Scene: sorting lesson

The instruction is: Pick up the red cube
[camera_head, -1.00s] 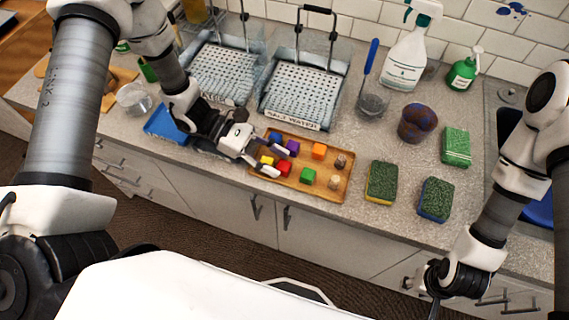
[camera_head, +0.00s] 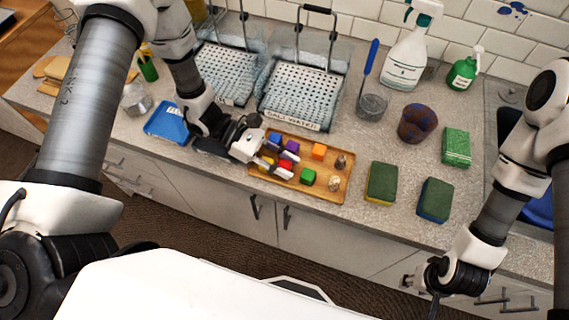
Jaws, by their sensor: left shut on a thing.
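The red cube (camera_head: 286,165) is between the fingers of my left gripper (camera_head: 286,164), which is shut on it. The cube is at or just above the wooden tray (camera_head: 345,183); any gap under it is too small to tell. The fingers partly cover the cube. A yellow cube (camera_head: 266,161) is close by on the left, partly hidden by the gripper. My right gripper (camera_head: 433,306) is at the lower right, away from the tray, and its fingers are mostly hidden.
The tray also holds blue (camera_head: 275,138), purple (camera_head: 292,146), orange (camera_head: 319,151) and green (camera_head: 308,176) cubes and small brownish pieces. Sponges (camera_head: 381,183) lie to the right. A blue tray (camera_head: 167,122) is left, and wire-handled baskets (camera_head: 302,95) stand behind.

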